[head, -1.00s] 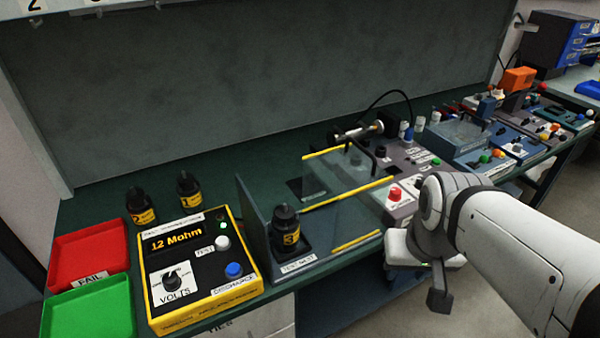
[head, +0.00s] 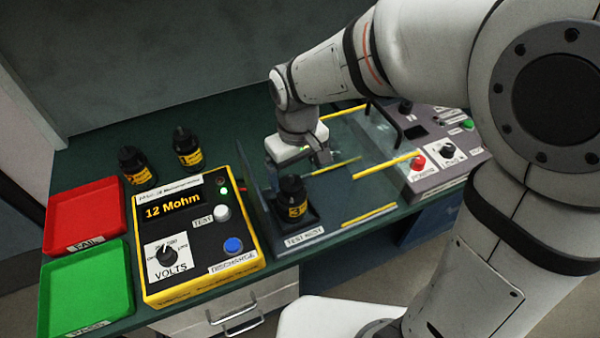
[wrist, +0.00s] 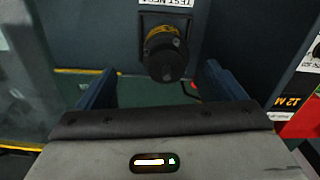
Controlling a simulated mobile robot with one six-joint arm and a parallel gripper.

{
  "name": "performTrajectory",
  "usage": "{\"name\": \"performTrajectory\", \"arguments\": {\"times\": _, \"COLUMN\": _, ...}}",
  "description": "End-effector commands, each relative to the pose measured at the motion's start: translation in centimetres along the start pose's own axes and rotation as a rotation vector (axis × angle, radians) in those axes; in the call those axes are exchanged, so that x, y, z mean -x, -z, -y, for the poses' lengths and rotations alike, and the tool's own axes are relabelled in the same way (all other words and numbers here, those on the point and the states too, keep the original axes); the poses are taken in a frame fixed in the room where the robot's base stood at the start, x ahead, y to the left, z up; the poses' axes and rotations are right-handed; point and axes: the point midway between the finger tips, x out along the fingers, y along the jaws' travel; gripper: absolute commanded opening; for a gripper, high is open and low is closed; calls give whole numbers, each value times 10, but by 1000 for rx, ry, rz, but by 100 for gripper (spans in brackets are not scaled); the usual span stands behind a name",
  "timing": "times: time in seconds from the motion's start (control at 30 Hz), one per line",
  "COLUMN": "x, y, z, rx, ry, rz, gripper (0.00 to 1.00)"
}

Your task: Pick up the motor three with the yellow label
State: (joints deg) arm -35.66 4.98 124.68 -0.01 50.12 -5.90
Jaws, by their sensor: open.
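Motor three (head: 292,203) is a black cylinder with a yellow label marked 3. It stands upright in the holder of the test nest (head: 305,238), in the head view. In the wrist view, motor three (wrist: 165,55) is seen from above, ahead of my fingers and roughly between their lines. My gripper (wrist: 160,85) is open and empty, its two blue fingers apart. In the head view my wrist hangs just behind motor three, and the fingers are mostly hidden there.
The yellow meter (head: 197,235) reads 12 Mohm left of the nest. Two other black motors (head: 133,165) (head: 187,148) stand behind it. A red tray (head: 85,215) and a green tray (head: 88,295) lie at left. Clear panels with yellow edges (head: 368,215) flank the nest.

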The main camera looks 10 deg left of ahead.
Motion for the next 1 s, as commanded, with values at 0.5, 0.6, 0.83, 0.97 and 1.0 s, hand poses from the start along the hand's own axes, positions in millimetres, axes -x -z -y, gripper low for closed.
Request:
{"name": "performTrajectory", "arguments": {"times": 0.5, "x": -59, "y": 12, "z": 8, "rx": 0, "ry": 1, "rz": 8, "gripper": 90}}
{"name": "performTrajectory", "arguments": {"times": 0.6, "x": -73, "y": 11, "z": 7, "rx": -2, "ry": 1, "rz": 8, "gripper": 90}}
{"name": "performTrajectory", "arguments": {"times": 0.83, "x": -80, "y": 12, "z": 6, "rx": -3, "ry": 0, "rz": 3, "gripper": 90}}
{"name": "performTrajectory", "arguments": {"times": 0.97, "x": -80, "y": 12, "z": 6, "rx": -4, "ry": 0, "rz": 3, "gripper": 87}}
{"name": "performTrajectory", "arguments": {"times": 1.0, "x": -80, "y": 12, "z": 6, "rx": -4, "ry": 0, "rz": 3, "gripper": 84}}
